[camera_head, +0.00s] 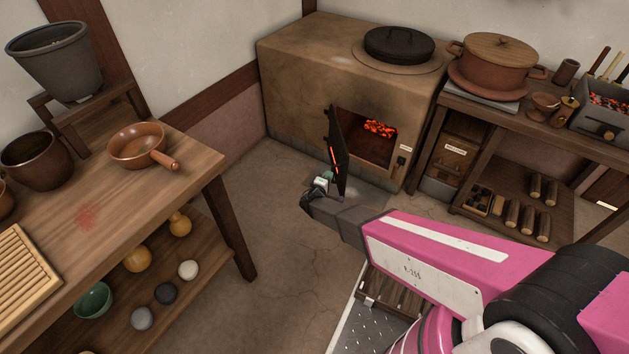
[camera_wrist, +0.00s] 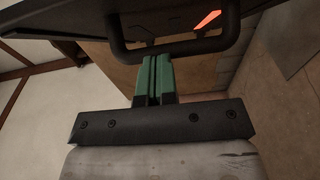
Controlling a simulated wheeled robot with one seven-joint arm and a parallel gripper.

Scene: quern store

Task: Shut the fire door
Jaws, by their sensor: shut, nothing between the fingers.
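The fire door (camera_head: 337,150) is a black plate with a glowing orange slot, and it stands swung open from the left side of the firebox opening (camera_head: 368,148). Red embers glow inside the opening. My gripper (camera_head: 325,178) is low by the door's lower part. In the wrist view my green-tipped fingers (camera_wrist: 154,75) are together with nothing between them, close to the black bar handle (camera_wrist: 180,48) of the door. The fire door (camera_wrist: 160,18) fills the top of the wrist view. I cannot tell whether the fingertips touch the handle.
The clay stove (camera_head: 300,85) carries a black lid (camera_head: 399,45). A wooden shelf unit (camera_head: 440,150) with pots and logs stands right of it. A wooden table (camera_head: 190,190) with bowls is at left. Cracked floor (camera_head: 290,220) lies clear between table and stove.

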